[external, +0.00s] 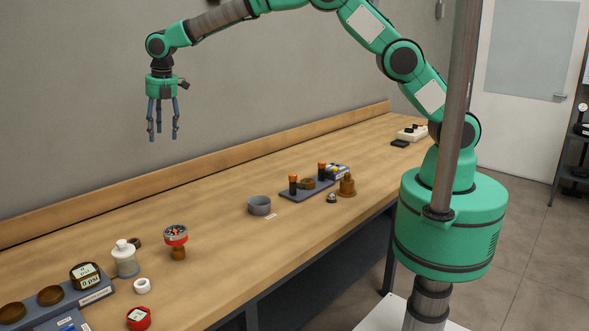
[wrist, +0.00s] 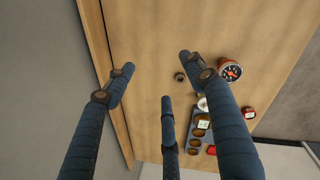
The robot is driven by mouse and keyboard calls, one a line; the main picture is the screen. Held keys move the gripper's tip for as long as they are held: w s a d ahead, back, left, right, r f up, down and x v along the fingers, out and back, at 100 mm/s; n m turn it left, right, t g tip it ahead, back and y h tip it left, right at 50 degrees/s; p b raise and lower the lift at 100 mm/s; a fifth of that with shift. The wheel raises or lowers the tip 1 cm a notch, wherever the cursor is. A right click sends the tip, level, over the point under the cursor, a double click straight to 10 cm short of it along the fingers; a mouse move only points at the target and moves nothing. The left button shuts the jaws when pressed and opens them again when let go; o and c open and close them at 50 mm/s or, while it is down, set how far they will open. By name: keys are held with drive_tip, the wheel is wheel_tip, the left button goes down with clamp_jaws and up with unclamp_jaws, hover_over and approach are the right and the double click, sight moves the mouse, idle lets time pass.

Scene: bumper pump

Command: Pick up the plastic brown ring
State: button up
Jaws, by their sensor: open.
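A small dark brown ring (external: 135,242) lies on the wooden bench, just behind the white bottle (external: 125,259) and partly hidden by it. A small dark round piece, apparently this ring (wrist: 179,77), shows in the wrist view between the fingers, nearer the right one. Another brown ring (external: 308,184) sits on a dark tray between two orange-topped posts; I cannot tell which ring is plastic. My three-finger gripper (external: 163,134) is open and empty, pointing down high above the bench. Its spread fingers (wrist: 160,75) also show in the wrist view.
A red-rimmed gauge (external: 176,235) stands right of the bottle. A grey block (external: 95,294) with brown cups and a dial is at the front left. A white ring (external: 142,286) and a grey cup (external: 259,205) are on the bench. A wooden ledge (external: 200,177) runs along the wall.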

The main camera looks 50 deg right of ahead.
drive_tip(key=s+a+f+n+p, duration=0.1)
drive_tip(key=a+f+n, duration=0.2)
drive_tip(key=a+f, duration=0.65)
drive_tip(key=n+p, duration=0.1)
drive_tip(key=n, duration=0.3)
hover_over(134, 244)
wheel_tip(134, 244, down, 9)
drive_tip(key=shift+w+d+g+h, duration=0.1)
drive_tip(key=shift+w+g+h, duration=0.05)
drive_tip(key=shift+g+h, duration=0.15)
drive_tip(key=shift+f, duration=0.15)
drive_tip(key=shift+w+d+f, duration=0.1)
drive_tip(key=shift+w+f, duration=0.05)
drive_tip(key=shift+f, duration=1.25)
drive_tip(key=shift+w+f, duration=0.2)
drive_tip(key=shift+f, duration=1.15)
drive_tip(key=shift+w+d+f, duration=0.1)
drive_tip(key=shift+w+f, duration=0.05)
drive_tip(key=shift+f, duration=1.25)
drive_tip(key=shift+f, duration=0.15)
drive_tip(key=shift+w+f+p, duration=0.15)
drive_tip(key=shift+f+p, duration=0.05)
drive_tip(key=shift+f, duration=1.05)
drive_tip(key=shift+w+f+p, duration=0.1)
drive_tip(key=shift+f+p, duration=0.1)
drive_tip(key=shift+f, duration=1.05)
drive_tip(key=shift+c, duration=0.2)
drive_tip(key=c, duration=1)
